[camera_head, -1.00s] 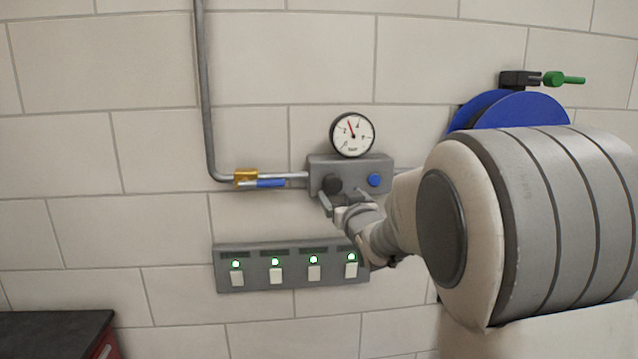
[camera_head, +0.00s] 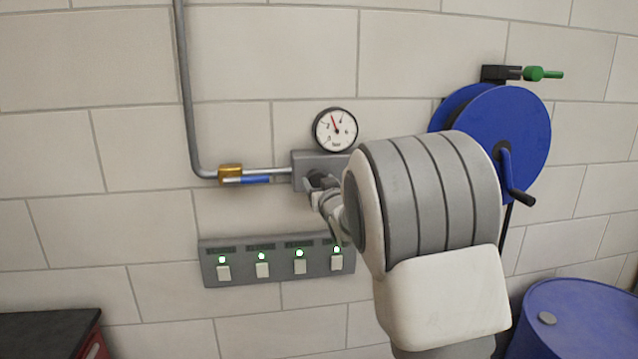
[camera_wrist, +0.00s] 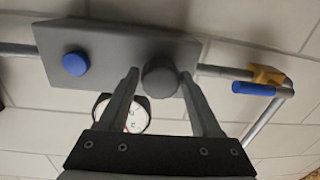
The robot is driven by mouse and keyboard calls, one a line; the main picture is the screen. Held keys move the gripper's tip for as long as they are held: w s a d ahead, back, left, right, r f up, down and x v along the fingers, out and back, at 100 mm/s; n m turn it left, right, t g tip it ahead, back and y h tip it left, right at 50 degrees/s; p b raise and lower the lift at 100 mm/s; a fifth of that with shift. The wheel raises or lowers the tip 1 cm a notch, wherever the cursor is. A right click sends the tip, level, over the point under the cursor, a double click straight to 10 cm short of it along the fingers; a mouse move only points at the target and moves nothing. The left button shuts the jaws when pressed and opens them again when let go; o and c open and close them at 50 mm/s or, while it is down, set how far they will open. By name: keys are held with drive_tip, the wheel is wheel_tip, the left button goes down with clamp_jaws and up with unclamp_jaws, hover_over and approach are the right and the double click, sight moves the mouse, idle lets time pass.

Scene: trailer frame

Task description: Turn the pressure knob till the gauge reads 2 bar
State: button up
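The dark pressure knob (camera_wrist: 160,79) sits on the grey regulator box (camera_wrist: 105,52). My gripper (camera_wrist: 159,73) is open in the wrist view, with one fingertip on each side of the knob. A small gap shows on the left; on the right I cannot tell whether finger and knob touch. In the head view my gripper (camera_head: 315,190) is at the front of the box (camera_head: 300,170) and largely covers the knob. The round white gauge (camera_head: 335,129) is above the box, its red needle pointing up and slightly left; its numbers are too small to read surely.
A blue button (camera_wrist: 75,63) is beside the knob. A pipe with a brass valve and blue lever (camera_head: 256,180) enters the box from the left. A switch panel (camera_head: 280,277) with green lights is below. A blue hose reel (camera_head: 520,125) and blue drum (camera_head: 580,320) are right.

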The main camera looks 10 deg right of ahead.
drive_tip(key=c, duration=0.9)
drive_tip(key=shift+f+n+b, duration=0.15)
drive_tip(key=shift+n+b, duration=0.15)
drive_tip(key=shift+b, duration=0.5)
drive_tip(key=n+b, duration=0.2)
drive_tip(key=b, duration=0.1)
drive_tip(key=shift+f, duration=0.1)
drive_tip(key=shift+r+n+b, duration=0.15)
drive_tip(key=shift+n+b, duration=1.05)
drive_tip(key=shift+b, duration=0.3)
drive_tip(key=shift+r+n+b, duration=0.1)
drive_tip(key=shift+n+b, duration=1.1)
drive_tip(key=shift+b, duration=0.3)
drive_tip(key=o, duration=1.3)
